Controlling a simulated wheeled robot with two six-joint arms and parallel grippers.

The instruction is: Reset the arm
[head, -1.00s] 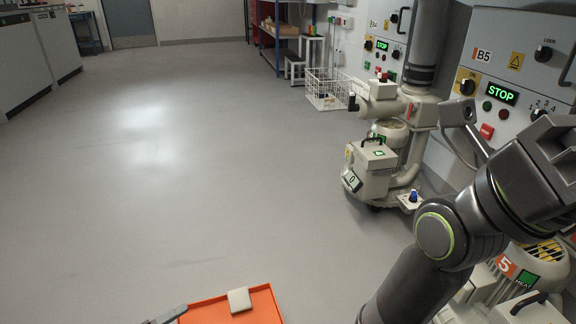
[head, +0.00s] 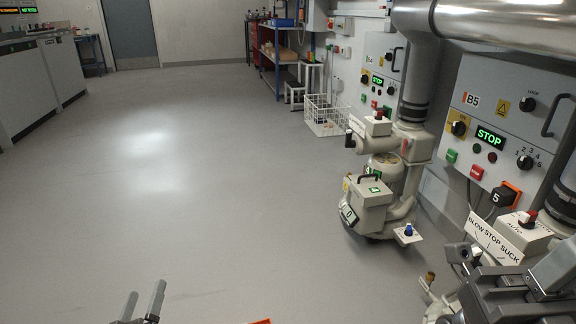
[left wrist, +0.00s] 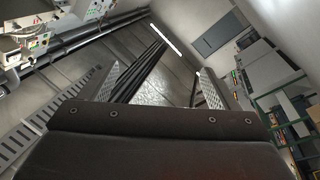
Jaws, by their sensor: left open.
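My left gripper (head: 143,300) shows at the bottom edge of the head view, its two fingers pointing up with a gap between them. In the left wrist view its fingers (left wrist: 152,88) stand wide apart with nothing between them. My right arm (head: 520,290) shows at the bottom right of the head view, low in front of the B5 machine. Its grey end parts are cut off by the frame, and I cannot make out its jaw opening.
A blower with a "BLOW STOP SUCK" plate (head: 494,238) stands close by my right arm. The B5 panel (head: 497,125) is above it. Another blower (head: 376,200) stands farther back, near a white wire basket (head: 325,117). The floor (head: 200,200) at the left is clear.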

